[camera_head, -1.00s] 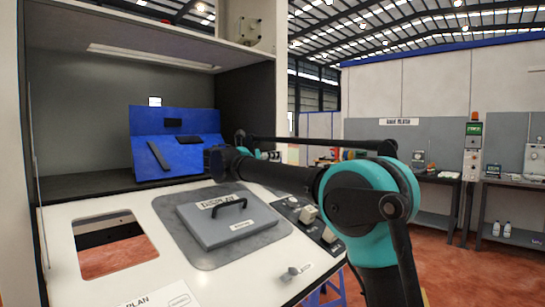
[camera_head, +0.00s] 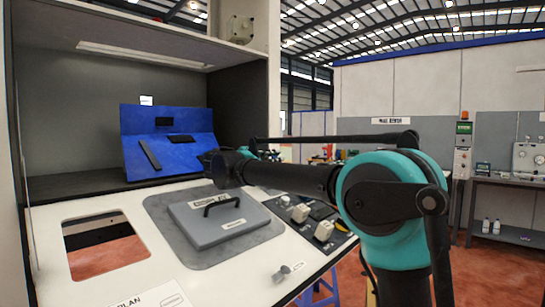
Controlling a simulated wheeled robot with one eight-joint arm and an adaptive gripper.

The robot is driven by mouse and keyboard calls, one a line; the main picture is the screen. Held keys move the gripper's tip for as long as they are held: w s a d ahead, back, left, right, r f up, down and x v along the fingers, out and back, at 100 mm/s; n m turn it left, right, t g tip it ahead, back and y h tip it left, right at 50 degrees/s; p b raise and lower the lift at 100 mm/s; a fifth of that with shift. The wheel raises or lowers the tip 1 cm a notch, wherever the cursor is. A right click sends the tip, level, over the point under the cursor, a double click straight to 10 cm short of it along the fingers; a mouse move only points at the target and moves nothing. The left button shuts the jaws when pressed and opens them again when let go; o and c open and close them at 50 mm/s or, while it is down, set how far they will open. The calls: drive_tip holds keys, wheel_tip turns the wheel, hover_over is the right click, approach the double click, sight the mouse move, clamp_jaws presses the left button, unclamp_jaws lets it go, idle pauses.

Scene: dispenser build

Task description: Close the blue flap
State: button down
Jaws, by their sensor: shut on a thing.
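The blue flap (camera_head: 185,153) is part of a blue unit standing in the cabinet at the left. An upper blue panel (camera_head: 140,122) stands behind a sloping lower face, with a dark bar on each; I cannot tell exactly where the flap's edges lie. My gripper (camera_head: 212,160) is at the right edge of the blue unit, at the end of my teal and black arm. It is shut on the flap's right side; its fingertips are mostly hidden behind the wrist.
A grey lid (camera_head: 220,220) with a black handle lies on the white worktop (camera_head: 120,270). A rectangular opening is at the left, switches (camera_head: 300,213) are at the right. The cabinet's side wall (camera_head: 240,110) rises behind my wrist. Benches stand at the far right.

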drive_tip(key=m, duration=0.1)
drive_tip(key=f+m, duration=0.1)
drive_tip(key=m, duration=0.1)
drive_tip(key=s+d+m, duration=0.1)
drive_tip(key=shift+f, duration=0.3)
drive_tip(key=shift+s+d+f+m, duration=0.15)
drive_tip(key=shift+f+m, duration=0.25)
drive_tip(key=shift+m, duration=0.6)
drive_tip(key=shift+w+d+f+m, duration=0.1)
drive_tip(key=shift+f+m, duration=0.25)
drive_tip(key=shift+m, duration=0.65)
drive_tip(key=c, duration=1.6)
unclamp_jaws()
drive_tip(key=shift+s, duration=0.1)
drive_tip(key=shift+o, duration=0.2)
